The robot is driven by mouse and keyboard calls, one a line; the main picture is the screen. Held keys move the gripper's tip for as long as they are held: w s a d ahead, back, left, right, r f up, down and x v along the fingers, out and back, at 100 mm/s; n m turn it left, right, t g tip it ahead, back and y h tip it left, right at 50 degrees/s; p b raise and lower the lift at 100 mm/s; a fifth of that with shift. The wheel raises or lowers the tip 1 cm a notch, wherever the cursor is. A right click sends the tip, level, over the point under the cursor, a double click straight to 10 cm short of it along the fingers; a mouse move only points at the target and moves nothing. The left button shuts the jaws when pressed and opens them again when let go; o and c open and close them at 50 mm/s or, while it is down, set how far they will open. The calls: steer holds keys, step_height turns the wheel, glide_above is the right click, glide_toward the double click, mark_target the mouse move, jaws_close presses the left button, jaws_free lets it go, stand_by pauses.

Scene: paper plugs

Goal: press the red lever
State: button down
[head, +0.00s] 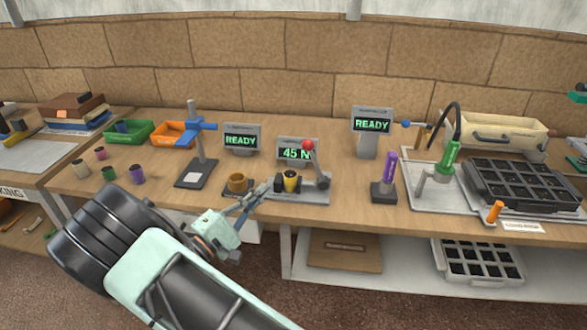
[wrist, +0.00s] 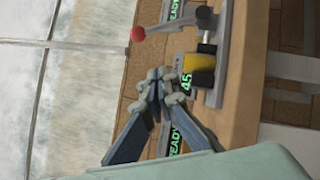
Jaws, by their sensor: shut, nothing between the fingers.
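The red lever's round knob (head: 308,145) tops a grey arm on the right of a press on the bench, beside a display reading 45 N (head: 296,154). The red knob also shows in the wrist view (wrist: 138,34), on a grey arm. A yellow and black piece (head: 290,181) sits in the press, left of the lever. My gripper (head: 265,188) is shut and empty, left of the yellow piece and apart from the knob. In the wrist view my gripper (wrist: 160,82) also shows apart from the knob.
A blue-armed stand (head: 200,145) is further left. A purple-topped holder (head: 386,177) and a grey tray (head: 520,185) stand to the right. Bare bench (head: 345,190) lies between the press and the purple holder.

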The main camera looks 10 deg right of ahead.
mark_target(316, 164)
steer(key=x, duration=1)
steer(key=shift+d+r, duration=0.1)
steer(key=shift+d, duration=0.15)
steer(key=shift+s+d+r, duration=0.1)
steer(key=shift+d+r, duration=0.2)
steer(key=shift+d, duration=0.5)
steer(key=shift+s+d+r, duration=0.1)
steer(key=shift+d+r, duration=0.25)
steer(key=shift+d, duration=0.4)
steer(key=shift+s+d+r+m, duration=0.1)
steer(key=shift+d+r+m, duration=0.15)
steer(key=shift+m, duration=0.25)
